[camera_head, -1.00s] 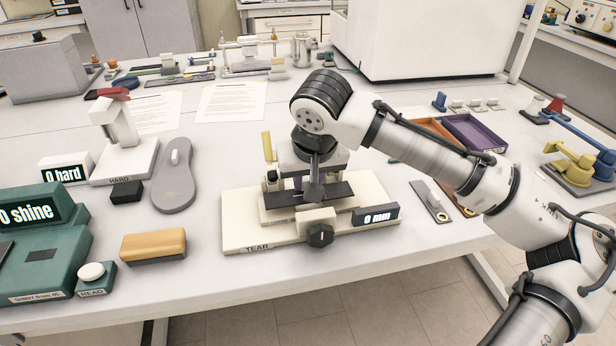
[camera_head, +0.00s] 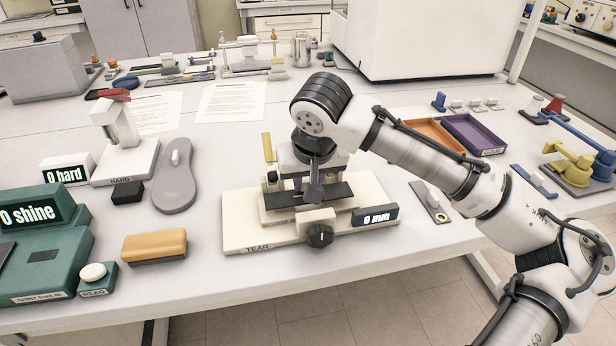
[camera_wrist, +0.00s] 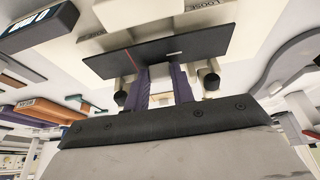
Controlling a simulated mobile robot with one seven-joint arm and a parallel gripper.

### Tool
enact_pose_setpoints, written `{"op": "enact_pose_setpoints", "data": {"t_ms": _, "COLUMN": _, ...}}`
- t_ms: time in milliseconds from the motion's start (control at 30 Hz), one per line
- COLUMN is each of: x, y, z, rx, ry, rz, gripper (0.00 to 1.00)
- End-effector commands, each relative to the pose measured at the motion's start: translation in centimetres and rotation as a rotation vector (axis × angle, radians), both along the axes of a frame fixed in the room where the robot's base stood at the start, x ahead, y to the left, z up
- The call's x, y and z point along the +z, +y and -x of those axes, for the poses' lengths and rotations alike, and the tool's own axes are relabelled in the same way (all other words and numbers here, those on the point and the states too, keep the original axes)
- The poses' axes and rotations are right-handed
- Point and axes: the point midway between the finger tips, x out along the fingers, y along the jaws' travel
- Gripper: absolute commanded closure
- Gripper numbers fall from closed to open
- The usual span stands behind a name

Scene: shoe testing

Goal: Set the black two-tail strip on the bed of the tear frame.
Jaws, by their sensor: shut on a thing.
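The black strip (camera_head: 338,191) lies flat and level across the tear frame, over its cream bed (camera_head: 272,217). It also shows in the wrist view as a dark band with a small red mark (camera_wrist: 160,52). My gripper (camera_head: 314,192) points down at the strip's middle. In the wrist view its purple fingers (camera_wrist: 162,82) are shut on the strip. Whether the strip touches the bed or hovers just above it, I cannot tell. The tear frame base (camera_head: 236,220) carries a "0 mm" display (camera_head: 376,216) and a dark knob (camera_head: 319,236).
A yellow lever (camera_head: 267,147) stands at the frame's left rear. A tan block (camera_head: 154,247), a grey sole (camera_head: 174,185) and the green shine meter (camera_head: 42,250) are to the left. Orange (camera_head: 433,133) and purple (camera_head: 474,134) trays lie at the right. The table's front edge is near.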

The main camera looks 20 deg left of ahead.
Motion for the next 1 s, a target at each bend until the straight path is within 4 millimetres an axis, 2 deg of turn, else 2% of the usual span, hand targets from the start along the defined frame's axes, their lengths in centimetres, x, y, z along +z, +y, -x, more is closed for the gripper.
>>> {"op": "enact_pose_setpoints", "data": {"t_ms": 1000, "x": -2.0, "y": 0.0, "z": 0.0, "rx": 0.001, "ry": 0.001, "rz": 0.001, "gripper": 0.97}}
